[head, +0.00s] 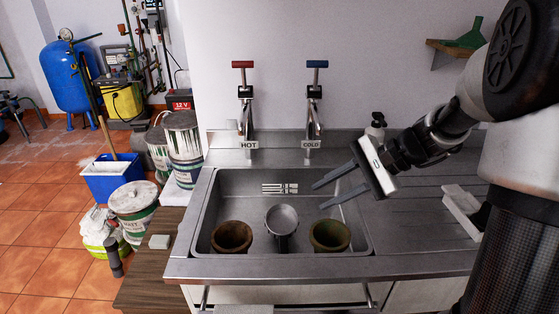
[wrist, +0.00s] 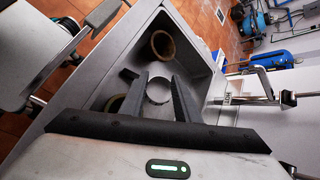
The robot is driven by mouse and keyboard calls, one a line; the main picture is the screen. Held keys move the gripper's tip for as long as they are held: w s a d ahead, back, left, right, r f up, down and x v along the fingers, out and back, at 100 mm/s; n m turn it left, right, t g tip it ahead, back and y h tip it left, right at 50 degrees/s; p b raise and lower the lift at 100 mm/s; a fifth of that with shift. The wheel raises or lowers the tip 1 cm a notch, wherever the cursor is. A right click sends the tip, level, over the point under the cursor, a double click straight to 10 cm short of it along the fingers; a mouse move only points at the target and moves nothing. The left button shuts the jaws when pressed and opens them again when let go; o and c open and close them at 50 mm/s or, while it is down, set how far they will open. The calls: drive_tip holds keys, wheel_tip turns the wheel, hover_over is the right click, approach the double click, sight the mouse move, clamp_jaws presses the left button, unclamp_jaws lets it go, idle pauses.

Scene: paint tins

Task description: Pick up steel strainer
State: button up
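The steel strainer (head: 282,218) is a round, shiny bowl shape standing in the steel sink (head: 215,200), between two brown pots. My gripper (head: 318,196) is over the right part of the sink, its two dark fingers spread and pointing left toward the strainer. It is open and empty, and apart from the strainer in the head view. In the wrist view the strainer (wrist: 158,90) appears between and beyond the fingers of my gripper (wrist: 157,80). Its lower part is hard to make out.
A brown pot (head: 232,237) stands left of the strainer and another pot (head: 329,236) right of it, both close. The hot tap (head: 245,115) and cold tap (head: 313,115) rise behind the sink. A soap bottle (head: 376,127) stands behind my gripper.

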sight(286, 205)
drive_tip(key=w+d+f+m+t+y+b, duration=0.1)
drive_tip(key=w+d+f+m, duration=0.1)
drive_tip(key=w+f, duration=0.1)
drive_tip(key=w+d+f+m+t+y+b, duration=0.1)
drive_tip(key=w+d+f+m, duration=0.1)
drive_tip(key=f, duration=0.3)
drive_tip(key=w+d+f+m+t+y+b, duration=0.1)
drive_tip(key=w+d+f+m+b, duration=0.1)
drive_tip(key=w+d+f, duration=0.1)
drive_tip(key=shift+w+f+t, duration=0.3)
drive_tip(key=shift+w+f, duration=0.1)
drive_tip(key=shift+f, duration=0.3)
drive_tip(key=shift+w+f+y, duration=0.2)
drive_tip(key=shift+y, duration=0.1)
drive_tip(key=b+x, duration=0.2)
drive_tip(key=x, duration=1.5)
drive_tip(key=shift+w, duration=0.1)
clamp_jaws()
